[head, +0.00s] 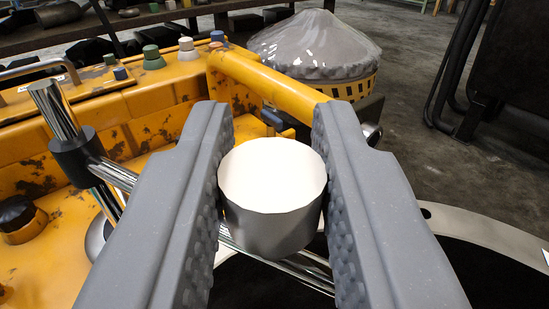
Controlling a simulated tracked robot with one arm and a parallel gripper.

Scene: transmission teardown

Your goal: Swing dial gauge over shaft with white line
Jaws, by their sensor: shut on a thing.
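My gripper (272,150) has its two grey, studded fingers closed on the sides of a short round drum with a blank white top and grey side, which I take to be the dial gauge (272,185). A chrome rod (120,176) runs behind the left finger toward the gauge; chrome rods also show below it. A black clamp (77,152) joins that rod to a slanted chrome post (54,110) at the left. I cannot make out the shaft with the white line; a small white mark shows at the right edge on a pale curved ring (470,222).
A worn yellow housing (130,105) fills the left, with a yellow bar (265,85) reaching right behind the gripper. A dark panel (510,80) stands at the right. Concrete floor is clear between them.

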